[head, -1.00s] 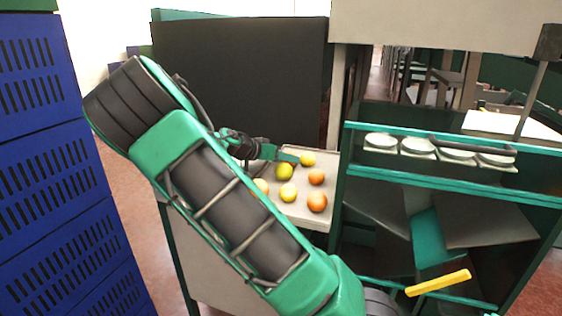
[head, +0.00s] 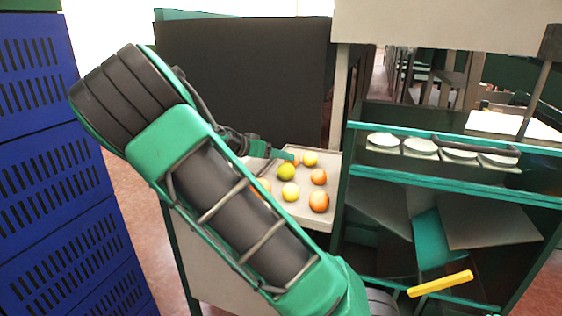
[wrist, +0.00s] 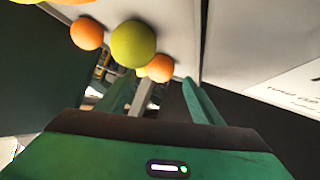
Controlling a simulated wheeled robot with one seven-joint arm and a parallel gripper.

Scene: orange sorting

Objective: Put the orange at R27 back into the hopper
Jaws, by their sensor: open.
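Several round fruits lie on a pale tray (head: 300,218) in the head view: a yellow-green one (head: 286,172), yellow ones (head: 290,192) and orange ones (head: 319,201). My gripper (head: 284,154) is at the tray's far left side, partly hidden behind my arm. In the wrist view my gripper (wrist: 155,88) is open, its green fingers apart. A small orange fruit (wrist: 159,68) shows just beyond the fingertips, with the yellow-green fruit (wrist: 133,44) close beside it and another orange fruit (wrist: 87,33) to the left. No R27 label is readable, and I cannot tell which part is the hopper.
A dark panel (head: 240,80) stands behind the tray. Blue slotted crates (head: 45,170) are stacked at left. At right a green-framed rack (head: 450,178) carries several white round cups (head: 383,140); a yellow bar (head: 440,284) is below.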

